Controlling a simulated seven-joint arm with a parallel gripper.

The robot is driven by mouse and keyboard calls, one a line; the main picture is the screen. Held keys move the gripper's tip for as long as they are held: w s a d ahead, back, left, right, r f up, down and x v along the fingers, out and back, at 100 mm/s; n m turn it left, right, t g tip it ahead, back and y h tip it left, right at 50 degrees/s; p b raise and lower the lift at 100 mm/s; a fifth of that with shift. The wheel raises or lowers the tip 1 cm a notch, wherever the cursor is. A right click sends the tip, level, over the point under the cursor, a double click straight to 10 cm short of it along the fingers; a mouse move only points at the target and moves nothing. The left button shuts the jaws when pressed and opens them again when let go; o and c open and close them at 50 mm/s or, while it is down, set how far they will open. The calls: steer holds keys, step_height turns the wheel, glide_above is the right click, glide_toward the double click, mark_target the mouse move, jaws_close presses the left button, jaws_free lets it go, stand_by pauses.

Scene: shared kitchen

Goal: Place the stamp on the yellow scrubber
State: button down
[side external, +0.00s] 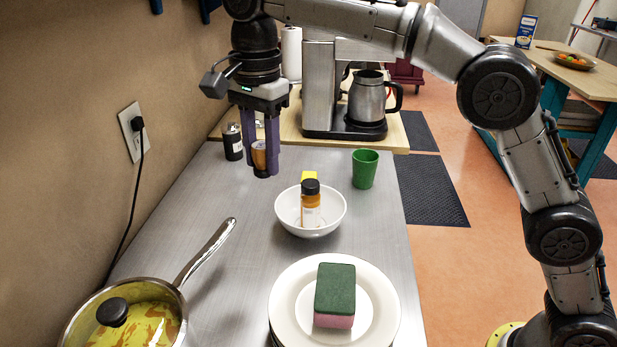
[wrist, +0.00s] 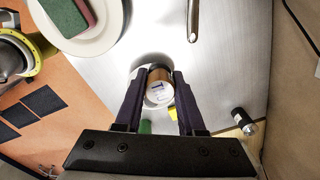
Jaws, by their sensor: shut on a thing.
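My gripper (side external: 265,172) is shut on a small copper-brown cylinder with a dark lower end, which looks like the stamp (side external: 259,157), and holds it above the counter. In the wrist view the stamp (wrist: 159,90) sits between the fingertips, with a whitish printed face toward the camera. A yellow block (side external: 309,176), perhaps the yellow scrubber, shows behind a bottle at the white bowl; most of it is hidden. A green and pink sponge (side external: 335,290) lies on the white plates (side external: 285,318), nearer the camera; it also shows in the wrist view (wrist: 66,14).
The white bowl (side external: 331,217) holds an amber bottle (side external: 311,204) with a dark cap. A green cup (side external: 365,169) stands right, a dark bottle (side external: 232,143) left, and a coffee maker (side external: 320,95) behind. A pan (side external: 172,330) is front left. The counter's left middle is clear.

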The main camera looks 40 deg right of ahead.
steer(key=w+d, duration=0.2)
steer(key=d, duration=2.1)
glide_above(309, 176)
steer(key=f, duration=1.4)
steer(key=shift+s+a+f, duration=0.1)
steer(key=shift+s+f, duration=0.05)
steer(key=shift+s, duration=0.2)
steer(key=shift+w+f, duration=0.2)
steer(key=shift+f, duration=0.1)
steer(key=shift+w+f, duration=0.1)
steer(key=shift+f, duration=1.5)
steer(key=shift+f, duration=0.1)
